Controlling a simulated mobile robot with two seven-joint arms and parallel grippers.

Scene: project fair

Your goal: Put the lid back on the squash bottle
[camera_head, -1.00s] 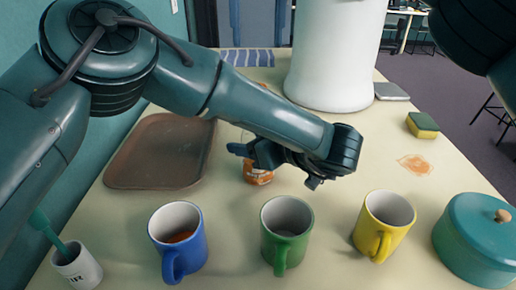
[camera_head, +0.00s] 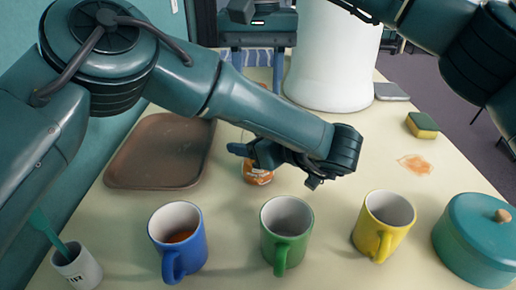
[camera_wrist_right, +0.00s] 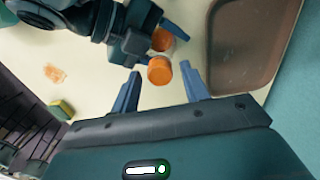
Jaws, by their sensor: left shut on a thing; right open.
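The squash bottle (camera_head: 258,175) stands on the table, mostly hidden behind my left arm in the head view; its orange lower part shows. My left gripper (camera_head: 262,157) is shut on it. In the right wrist view, the bottle's orange body (camera_wrist_right: 163,40) is between my left gripper's fingers (camera_wrist_right: 150,45). An orange lid (camera_wrist_right: 159,70) appears at the bottle's top end, nearer the camera; I cannot tell whether it is seated. My right gripper (camera_wrist_right: 161,88) is open and empty, its fingers on either side of the lid and apart from it. It also shows beyond the bottle in the head view (camera_head: 258,70).
Blue (camera_head: 178,240), green (camera_head: 287,232) and yellow (camera_head: 385,225) mugs stand in front, with a teal pot (camera_head: 480,240) at right. A brown tray (camera_head: 155,150) lies left. A white cylinder (camera_head: 330,60) stands behind. A sponge (camera_head: 422,125) and an orange spill (camera_head: 417,164) are right.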

